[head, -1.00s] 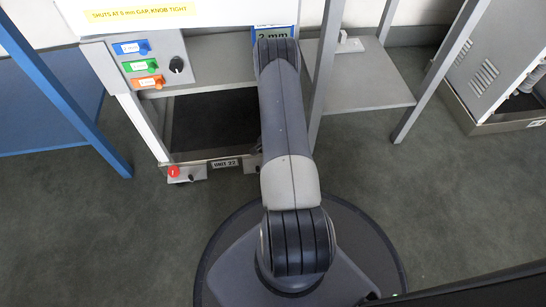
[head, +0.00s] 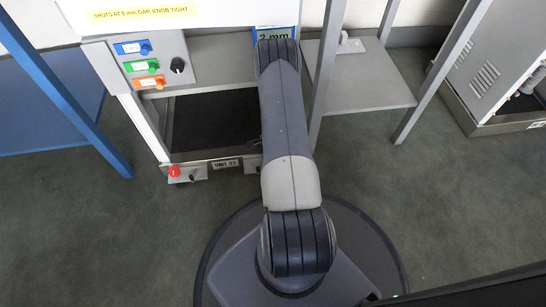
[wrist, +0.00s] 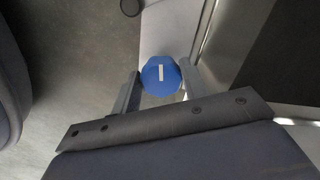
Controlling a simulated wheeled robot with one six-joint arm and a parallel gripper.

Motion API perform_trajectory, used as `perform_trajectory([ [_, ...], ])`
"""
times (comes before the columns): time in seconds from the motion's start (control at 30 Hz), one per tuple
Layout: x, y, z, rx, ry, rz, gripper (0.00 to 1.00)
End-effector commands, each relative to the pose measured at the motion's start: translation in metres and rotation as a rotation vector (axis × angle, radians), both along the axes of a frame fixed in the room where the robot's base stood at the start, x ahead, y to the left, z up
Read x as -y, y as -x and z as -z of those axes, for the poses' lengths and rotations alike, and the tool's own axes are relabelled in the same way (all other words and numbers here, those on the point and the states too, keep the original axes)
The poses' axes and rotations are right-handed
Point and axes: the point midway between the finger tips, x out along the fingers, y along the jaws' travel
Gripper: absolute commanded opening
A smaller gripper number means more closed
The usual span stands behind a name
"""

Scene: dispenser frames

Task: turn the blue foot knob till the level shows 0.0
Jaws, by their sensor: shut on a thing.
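The blue foot knob (wrist: 161,76) shows in the wrist view with a white mark on its top, pointing nearly straight up the picture. My gripper (wrist: 158,88) has one finger on each side of the knob and is shut on it. In the head view my arm hides the gripper and the blue knob. The level's reading shows in neither view.
A red knob (head: 174,171) sits on the left foot of the frame, beside a plate reading UNIT 22 (head: 226,164). A panel with blue, green and orange labelled switches (head: 141,66) and a black knob (head: 178,65) is above. A blue table (head: 45,110) stands left.

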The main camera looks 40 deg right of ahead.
Motion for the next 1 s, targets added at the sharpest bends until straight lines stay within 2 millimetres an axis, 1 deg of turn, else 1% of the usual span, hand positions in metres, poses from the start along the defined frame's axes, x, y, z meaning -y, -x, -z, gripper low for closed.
perform_trajectory([
  [0.17, 0.0006, -0.0003, -0.0003, 0.001, 0.001, -0.001, 0.19],
  [0.2, 0.0006, -0.0003, -0.0003, 0.001, 0.001, -0.001, 0.44],
  [0.4, 0.0006, -0.0005, -0.0002, 0.002, 0.001, -0.001, 0.6],
  [0.47, 0.0006, -0.0009, -0.0002, 0.003, 0.002, -0.002, 0.64],
  [1.0, 0.0016, -0.0042, -0.0006, 0.01, 0.006, -0.005, 0.64],
])
